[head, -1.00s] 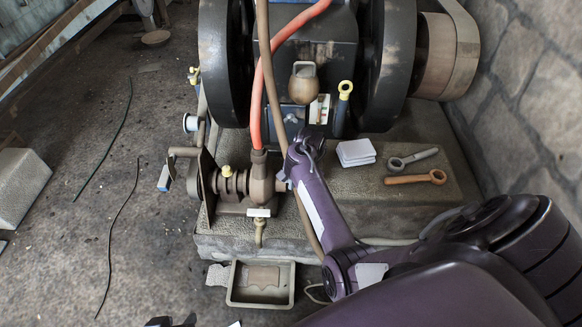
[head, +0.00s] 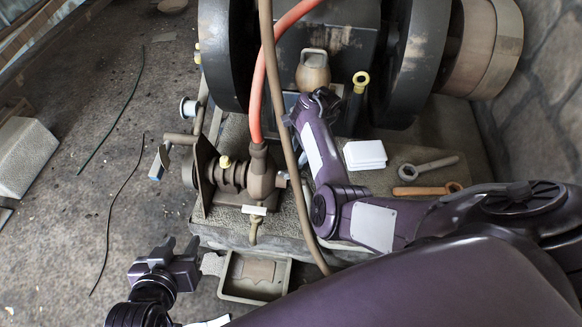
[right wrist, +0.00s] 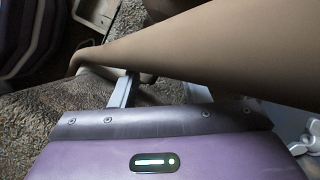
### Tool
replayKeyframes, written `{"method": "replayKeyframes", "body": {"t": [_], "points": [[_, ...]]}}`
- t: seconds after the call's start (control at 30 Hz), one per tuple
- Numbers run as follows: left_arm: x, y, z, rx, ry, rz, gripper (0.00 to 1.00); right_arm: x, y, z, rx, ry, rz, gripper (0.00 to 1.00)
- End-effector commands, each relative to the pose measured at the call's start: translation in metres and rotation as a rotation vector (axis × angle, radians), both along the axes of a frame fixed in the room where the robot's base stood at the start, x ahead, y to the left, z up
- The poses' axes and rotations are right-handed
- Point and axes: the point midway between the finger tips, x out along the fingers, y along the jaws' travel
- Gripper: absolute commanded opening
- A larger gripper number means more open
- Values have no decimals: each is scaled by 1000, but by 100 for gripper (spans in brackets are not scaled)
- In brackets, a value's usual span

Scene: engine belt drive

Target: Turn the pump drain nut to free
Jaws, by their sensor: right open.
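The pump (head: 258,178) stands at the left of the stone base, with the red hose rising from it. A small drain fitting (head: 254,232) hangs under its pale tag, above a shallow pan; a nut-like end (head: 281,179) shows at the pump's right side. I cannot tell which is the drain nut. My left gripper (head: 180,252) is open and empty, low at left, beside the pan and apart from the pump. My right gripper (head: 297,112) is at the brown hose, above and right of the pump. In the right wrist view, the open right gripper (right wrist: 158,88) has that hose (right wrist: 190,45) crossing before its fingers.
Two spanners, one grey (head: 436,165) and one orange-handled (head: 428,189), lie on the base right of my right arm. A white block (head: 365,154) lies near them. Engine flywheels (head: 417,60) stand behind. The pan (head: 232,292) sits on the floor. Open floor lies left.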

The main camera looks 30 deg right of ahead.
Motion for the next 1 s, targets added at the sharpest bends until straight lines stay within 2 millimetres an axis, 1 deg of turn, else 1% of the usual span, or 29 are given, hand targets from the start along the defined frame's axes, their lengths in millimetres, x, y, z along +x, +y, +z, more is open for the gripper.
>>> {"method": "replayKeyframes", "body": {"t": [0.03,0.2,0.27,0.5,0.73,0.9,1.0], "points": [[7,-2,8,-19,-46,4,36,0,2,-4,1,0,1,42],[27,-5,40,-80,-197,15,36,0,5,-13,1,0,1,42],[32,-6,51,-101,-250,19,36,0,6,-16,0,0,1,42],[49,-8,102,-190,-469,32,36,1,11,-27,1,0,1,42],[56,-6,152,-278,-681,43,36,1,16,-39,1,0,1,42],[54,-3,188,-341,-834,49,36,2,19,-47,0,0,1,42],[51,0,205,-373,-910,52,36,2,21,-51,0,-1,1,42]]}}
